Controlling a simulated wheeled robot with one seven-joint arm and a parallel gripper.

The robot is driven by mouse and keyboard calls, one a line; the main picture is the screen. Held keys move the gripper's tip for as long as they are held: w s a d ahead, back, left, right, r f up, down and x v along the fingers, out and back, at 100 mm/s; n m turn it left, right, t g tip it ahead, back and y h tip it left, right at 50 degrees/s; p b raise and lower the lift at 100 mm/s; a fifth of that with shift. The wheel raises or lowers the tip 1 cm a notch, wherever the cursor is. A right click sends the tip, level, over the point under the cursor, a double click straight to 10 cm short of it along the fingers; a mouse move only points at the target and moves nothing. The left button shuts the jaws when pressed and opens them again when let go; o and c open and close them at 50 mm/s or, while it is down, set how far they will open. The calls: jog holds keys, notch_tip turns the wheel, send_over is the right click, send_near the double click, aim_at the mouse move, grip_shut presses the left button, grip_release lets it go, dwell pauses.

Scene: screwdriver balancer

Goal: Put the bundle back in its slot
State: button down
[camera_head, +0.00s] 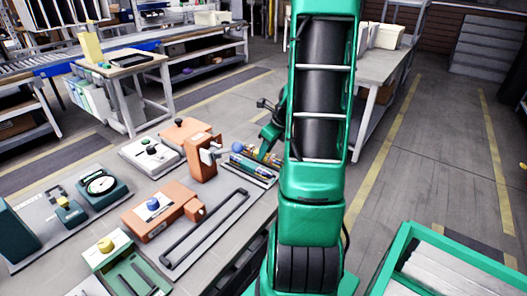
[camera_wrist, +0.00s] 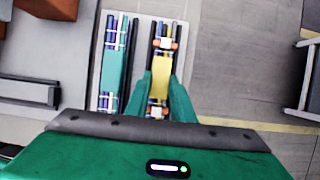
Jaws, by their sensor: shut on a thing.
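In the wrist view, my gripper (camera_wrist: 161,80) is shut on a bundle (camera_wrist: 161,63) of thin coloured rods with a yellow middle and white and orange bands. The bundle is over the right side of a pale tray (camera_wrist: 95,62). I cannot tell whether it rests in a slot or hangs just above. A second bundle (camera_wrist: 116,65) with a teal middle lies on the tray's left side, parallel to it. In the head view, my gripper (camera_head: 265,150) is at the tray (camera_head: 268,181), and my arm hides part of that area.
Left of the tray stands an orange fixture (camera_head: 203,165) with a blue ball beside it. A dark bar handle (camera_head: 205,232) lies nearer. Dials and other devices crowd the bench's left. Bare floor (camera_wrist: 240,65) lies right of the tray. A green-rimmed bin (camera_head: 450,262) stands front right.

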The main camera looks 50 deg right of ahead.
jog(key=c, duration=1.5)
grip_release()
jog(key=shift+o, duration=0.2)
jog(key=v, duration=1)
jog(key=shift+r, duration=0.4)
jog(key=shift+a, duration=0.1)
